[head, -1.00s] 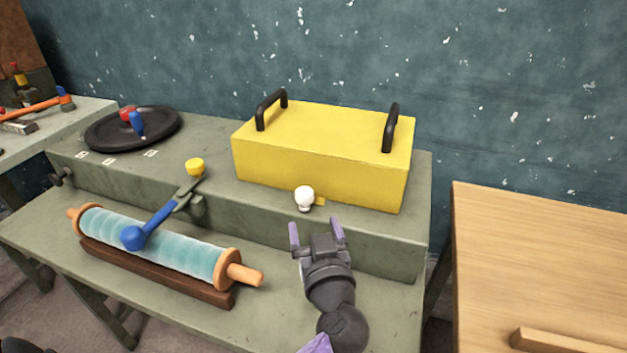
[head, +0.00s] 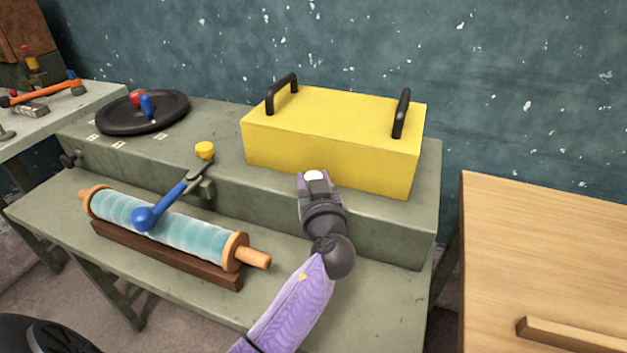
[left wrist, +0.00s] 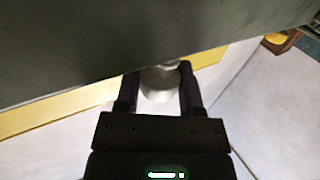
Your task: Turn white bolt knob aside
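The white bolt knob (head: 314,176) sits at the front of the yellow box (head: 330,137), low on its front face. Only its top shows in the head view. My left gripper (head: 315,180) has its fingers on either side of the knob and looks shut on it. In the left wrist view the pale knob (left wrist: 160,84) lies between the two dark fingers (left wrist: 160,90), with little or no gap. The bolt behind the knob is hidden by the gripper. My right gripper is not in view.
The box has two black handles and stands on a green raised bench (head: 390,222). To the left are a blue-handled lever (head: 172,205), a teal roller (head: 165,228) on a wooden stand and a black disc (head: 125,122). A wooden table (head: 540,250) stands at right.

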